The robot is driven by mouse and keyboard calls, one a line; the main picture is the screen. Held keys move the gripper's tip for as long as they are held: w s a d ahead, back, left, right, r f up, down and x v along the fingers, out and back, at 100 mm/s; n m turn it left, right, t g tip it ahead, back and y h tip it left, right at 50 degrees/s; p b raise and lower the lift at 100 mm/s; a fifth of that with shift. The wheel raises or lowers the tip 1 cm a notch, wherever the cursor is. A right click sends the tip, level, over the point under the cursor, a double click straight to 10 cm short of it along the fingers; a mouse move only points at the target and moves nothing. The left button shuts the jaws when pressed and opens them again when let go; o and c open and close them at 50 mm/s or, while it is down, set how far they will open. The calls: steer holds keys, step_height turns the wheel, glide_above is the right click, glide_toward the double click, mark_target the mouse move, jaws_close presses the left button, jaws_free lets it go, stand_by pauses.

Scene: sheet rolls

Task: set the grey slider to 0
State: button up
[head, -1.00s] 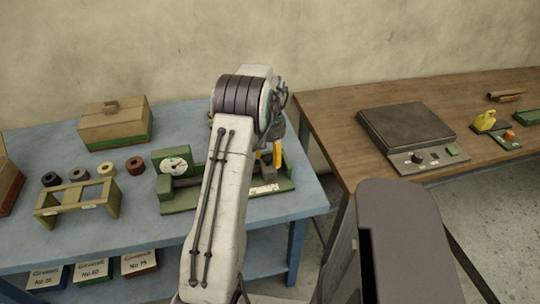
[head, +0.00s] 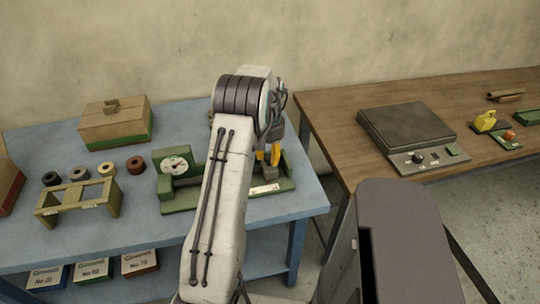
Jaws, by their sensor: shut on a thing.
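A green device (head: 178,201) with a round white dial (head: 175,164) stands on the blue table. The grey slider (head: 268,174) sits on its right part, just behind a white scale strip (head: 264,189). My gripper (head: 268,156) points down with yellow fingertips and is shut on the grey slider. My arm hides the middle of the device. The strip's marks are too small to read, so I cannot tell the slider's setting.
A tan rack (head: 78,203) and several small rolls stand to the left. A lidded box (head: 116,124) is behind them. A wooden table (head: 335,112) on the right bears a flat grey-topped device (head: 405,125) and a yellow object (head: 487,121).

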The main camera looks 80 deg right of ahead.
steer(key=shift+s, duration=0.2)
jaws_close()
steer(key=shift+w+a+f, duration=0.1)
steer(key=shift+w, duration=0.15)
steer(key=w+a+b, duration=0.1)
steer(key=w, duration=0.2)
steer(key=w+a, duration=0.2)
steer(key=w, duration=0.2)
steer(key=w+a+b, duration=0.1)
steer(key=w, duration=0.3)
steer(key=shift+w+a+b, duration=0.25)
steer(key=shift+a+b, duration=0.05)
steer(key=shift+a, duration=0.1)
steer(key=o, duration=0.8)
jaws_free()
steer(key=shift+w, duration=0.2)
steer(key=shift+c, duration=0.2)
steer(key=shift+o, duration=1.2)
steer(key=shift+s, duration=0.1)
